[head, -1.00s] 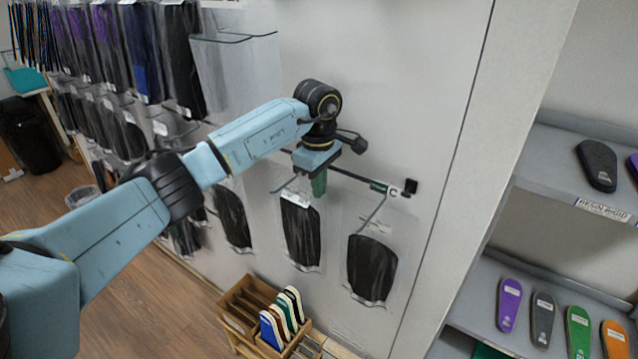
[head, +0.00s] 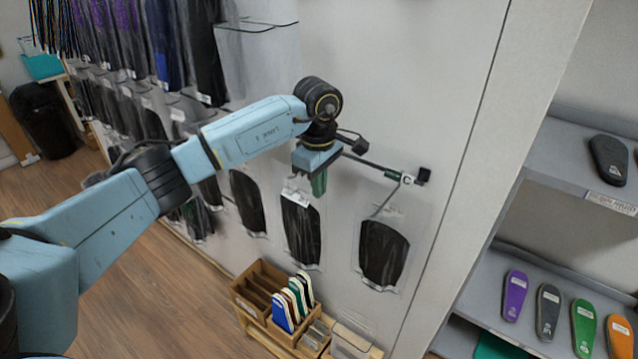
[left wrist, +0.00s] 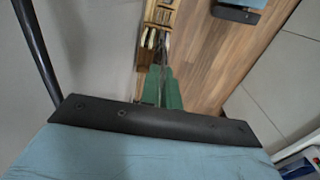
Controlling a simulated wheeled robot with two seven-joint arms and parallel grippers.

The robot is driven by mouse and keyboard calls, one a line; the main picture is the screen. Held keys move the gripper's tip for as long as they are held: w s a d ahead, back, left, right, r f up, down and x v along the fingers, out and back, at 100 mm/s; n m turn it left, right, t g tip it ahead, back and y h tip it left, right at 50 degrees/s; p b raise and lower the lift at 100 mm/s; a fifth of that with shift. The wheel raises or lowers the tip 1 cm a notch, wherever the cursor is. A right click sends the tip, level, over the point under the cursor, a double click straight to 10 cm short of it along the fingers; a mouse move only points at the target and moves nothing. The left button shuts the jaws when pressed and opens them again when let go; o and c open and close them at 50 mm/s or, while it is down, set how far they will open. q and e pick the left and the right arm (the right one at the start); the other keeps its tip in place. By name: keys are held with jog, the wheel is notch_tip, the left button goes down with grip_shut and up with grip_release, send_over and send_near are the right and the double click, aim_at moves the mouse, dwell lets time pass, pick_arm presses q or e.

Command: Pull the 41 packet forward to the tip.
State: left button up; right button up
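My left gripper (head: 318,183) reaches the wall rack from the left, its green fingers pointing down at the top of a clear packet with a dark insole (head: 300,235). The fingers also show in the left wrist view (left wrist: 161,90), close together with a thin line between them, and look shut on the packet's top edge. This packet hangs upright with a white label near its top; its number is too small to read. Its hook is mostly hidden by the gripper. Another dark packet (head: 384,252) hangs to its right and one (head: 248,203) to its left. My right gripper is not in view.
A wooden box with coloured insoles (head: 262,285) stands below. Shelves with coloured insoles (head: 515,295) are at the right beyond a white panel edge. Open wood floor lies at the left.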

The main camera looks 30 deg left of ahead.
pick_arm(q)
jog(key=o, duration=0.5)
jog(key=shift+c, duration=0.2)
notch_tip(320, 180, up, 13)
jog(key=b, duration=0.1)
jog(key=shift+s+r, duration=0.2)
dwell(0.3)
